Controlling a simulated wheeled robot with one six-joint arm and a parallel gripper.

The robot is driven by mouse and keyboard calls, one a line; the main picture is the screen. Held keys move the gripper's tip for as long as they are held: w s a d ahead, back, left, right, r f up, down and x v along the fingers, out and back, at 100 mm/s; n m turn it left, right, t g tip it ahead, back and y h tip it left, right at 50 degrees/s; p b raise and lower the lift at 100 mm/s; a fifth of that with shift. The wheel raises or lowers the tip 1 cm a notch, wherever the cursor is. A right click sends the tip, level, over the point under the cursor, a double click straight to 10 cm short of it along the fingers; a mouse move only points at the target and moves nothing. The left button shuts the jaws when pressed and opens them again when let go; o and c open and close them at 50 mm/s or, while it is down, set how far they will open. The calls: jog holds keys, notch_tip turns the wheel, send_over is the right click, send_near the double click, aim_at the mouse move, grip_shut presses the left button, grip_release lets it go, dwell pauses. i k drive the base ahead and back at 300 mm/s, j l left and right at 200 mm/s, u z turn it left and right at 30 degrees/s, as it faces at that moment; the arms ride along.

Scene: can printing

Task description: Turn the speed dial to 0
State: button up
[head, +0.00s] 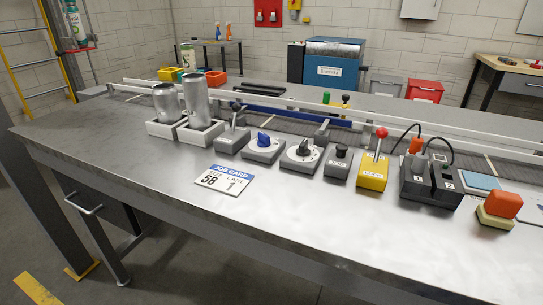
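Two dial boxes stand side by side on the steel bench. One has a blue knob (264,139) on a round pale face. The other, to its right, has a dark knob (303,149) on a round pale face. Their markings are too small to read, so I cannot tell which is the speed dial or where either points. A smaller box with a black knob (341,151) stands right of them. My gripper is not in view.
A lever box (231,143) stands left of the dials, by two cans in white holders (201,132). A yellow box with a red-balled lever (373,171) stands right. A job card (225,180) reads size 58, lane 1.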

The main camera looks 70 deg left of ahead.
aim_at(303, 151)
jog(key=k+j+u, duration=0.15)
jog(key=u, duration=1.85)
